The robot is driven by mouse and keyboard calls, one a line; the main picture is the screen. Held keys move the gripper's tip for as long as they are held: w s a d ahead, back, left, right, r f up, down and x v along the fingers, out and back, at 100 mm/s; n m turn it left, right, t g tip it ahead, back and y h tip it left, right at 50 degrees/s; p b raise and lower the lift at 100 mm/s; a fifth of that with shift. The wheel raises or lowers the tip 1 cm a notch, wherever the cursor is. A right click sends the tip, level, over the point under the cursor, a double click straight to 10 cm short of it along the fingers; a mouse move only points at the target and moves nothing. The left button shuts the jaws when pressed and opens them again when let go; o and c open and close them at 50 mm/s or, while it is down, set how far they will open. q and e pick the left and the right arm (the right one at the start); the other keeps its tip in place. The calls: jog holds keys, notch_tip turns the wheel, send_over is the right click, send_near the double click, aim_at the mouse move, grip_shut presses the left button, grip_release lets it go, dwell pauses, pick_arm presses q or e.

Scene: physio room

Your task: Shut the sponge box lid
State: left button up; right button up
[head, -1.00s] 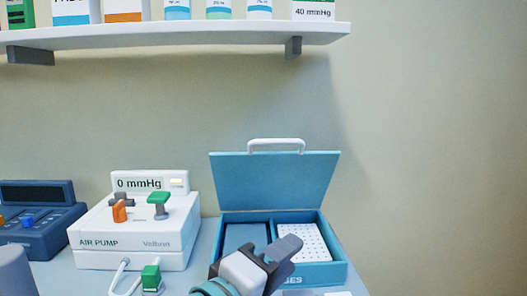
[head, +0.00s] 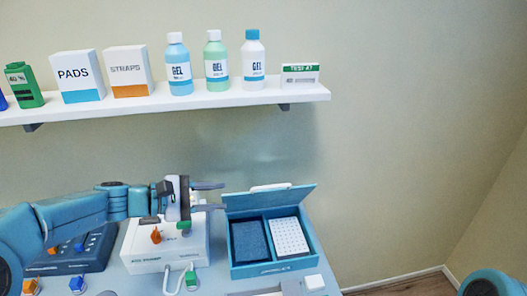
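The sponge box (head: 275,266) is a teal box on the table, right of the air pump. Its lid (head: 268,201) stands open, raised at the back edge, with a white handle (head: 270,187) on its top edge. Inside are a dark blue sponge (head: 251,241) in the left compartment and a white dotted pad (head: 289,237) in the right one. My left gripper (head: 223,196) is over the air pump, fingers apart and pointing right, with its tips by the lid's left edge. Whether they touch the lid cannot be told. My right gripper is out of view.
The white air pump (head: 190,250) stands left of the box, partly behind my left gripper. A dark blue device (head: 85,252) is further left. A shelf (head: 200,101) with bottles and boxes hangs above. The wall right of the box is bare.

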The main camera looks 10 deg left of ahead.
aim_at(262, 188)
pick_arm(q)
jog(key=shift+n+y, duration=0.3)
jog(key=shift+n, duration=0.1)
jog(key=p+x, duration=0.2)
jog(key=x, duration=0.2)
jog(key=w+p+x, duration=0.1)
jog(key=x, duration=0.4)
jog(key=w+a+p+x, duration=0.1)
jog(key=p+x, duration=0.1)
jog(key=x, duration=0.2)
jog(key=shift+d+r+p, duration=0.25)
jog(key=shift+r+p, duration=0.05)
jog(key=shift+p, duration=0.05)
jog(key=shift+w+d+f, duration=0.25)
jog(key=shift+w+d, duration=0.15)
jog(key=shift+s, duration=0.1)
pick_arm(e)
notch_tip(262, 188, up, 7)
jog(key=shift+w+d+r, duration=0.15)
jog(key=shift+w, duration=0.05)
pick_arm(q)
grip_shut()
